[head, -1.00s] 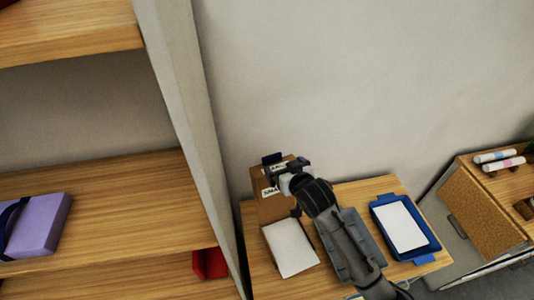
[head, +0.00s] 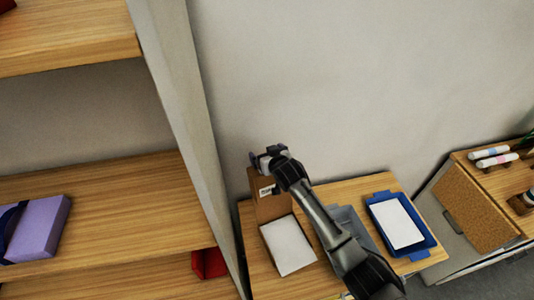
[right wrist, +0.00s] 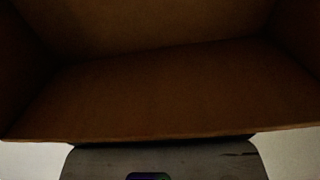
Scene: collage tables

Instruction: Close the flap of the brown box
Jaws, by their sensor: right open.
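The brown box (head: 272,209) stands on the wooden table, open, with a white sheet or block inside it. Its brown flap (head: 261,188), which bears a white label, stands raised at the back end. My right gripper (head: 262,158) is at the top of the raised flap, open; the head view does not show clearly whether it touches. In the right wrist view, dark brown cardboard (right wrist: 170,95) fills most of the picture, and a grey part of my gripper shows below its near edge. My left gripper is not in view.
A blue tray (head: 428,240) with a white sheet lies to the right of the box. A grey tray (head: 346,213) is partly hidden behind my right arm. A shelf (head: 110,215) with a purple box (head: 40,228) stands left. A cork-fronted cabinet (head: 475,210) stands right.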

